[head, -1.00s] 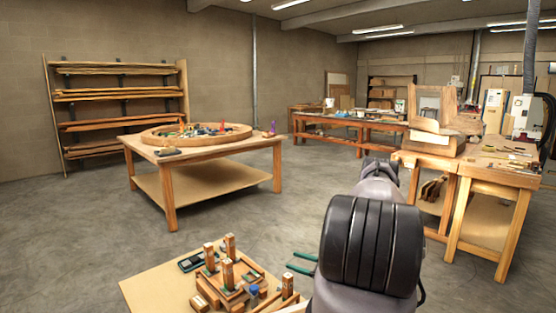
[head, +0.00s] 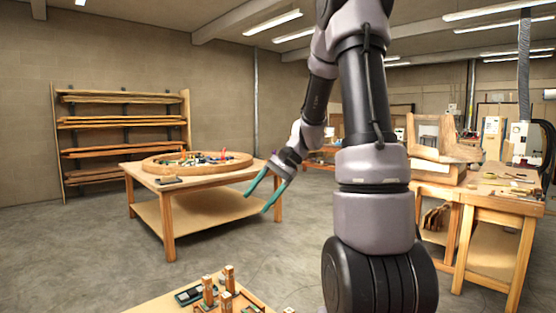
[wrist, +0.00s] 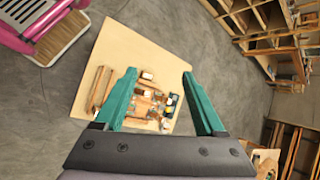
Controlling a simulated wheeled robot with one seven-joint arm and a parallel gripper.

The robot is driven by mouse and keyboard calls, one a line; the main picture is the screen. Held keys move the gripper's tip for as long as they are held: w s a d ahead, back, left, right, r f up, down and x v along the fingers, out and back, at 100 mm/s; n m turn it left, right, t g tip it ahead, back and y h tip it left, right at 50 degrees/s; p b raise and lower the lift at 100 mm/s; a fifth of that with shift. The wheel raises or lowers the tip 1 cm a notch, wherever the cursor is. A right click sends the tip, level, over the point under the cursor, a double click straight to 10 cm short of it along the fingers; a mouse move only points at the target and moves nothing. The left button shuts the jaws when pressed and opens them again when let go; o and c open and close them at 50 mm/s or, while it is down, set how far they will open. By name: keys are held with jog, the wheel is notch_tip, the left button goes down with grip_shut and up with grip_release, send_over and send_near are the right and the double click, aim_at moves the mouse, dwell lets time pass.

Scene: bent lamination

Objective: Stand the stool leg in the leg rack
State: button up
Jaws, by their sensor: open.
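My gripper (head: 257,202) is open and empty, raised over the floor beyond the near bench, with teal fingers pointing down. In the wrist view my gripper (wrist: 159,75) has its fingers spread, with the bench far below. The leg rack (head: 240,297) is on the near bench at the bottom of the head view, with upright wooden posts in it; its lower part is cut off. The rack also shows in the wrist view (wrist: 148,103), between the fingers. Long wooden pieces (wrist: 96,88) lie left of it; I cannot tell whether one is the stool leg.
The near bench top (head: 160,305) has a dark tray (head: 188,295) beside the rack. A table (head: 160,180) with a round wooden ring (head: 190,165) stands at left, and a workbench (head: 490,205) at right. Grey floor lies open between them.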

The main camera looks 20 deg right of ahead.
jog(key=s+a+r+n+t+h, duration=0.2)
jog(key=s+r+n+t+h, duration=0.3)
jog(key=s+r, duration=0.8)
jog(key=s+t+h, duration=0.1)
jog(key=s, duration=0.3)
jog(key=shift+s+r, duration=0.15)
jog(key=shift+r, duration=0.05)
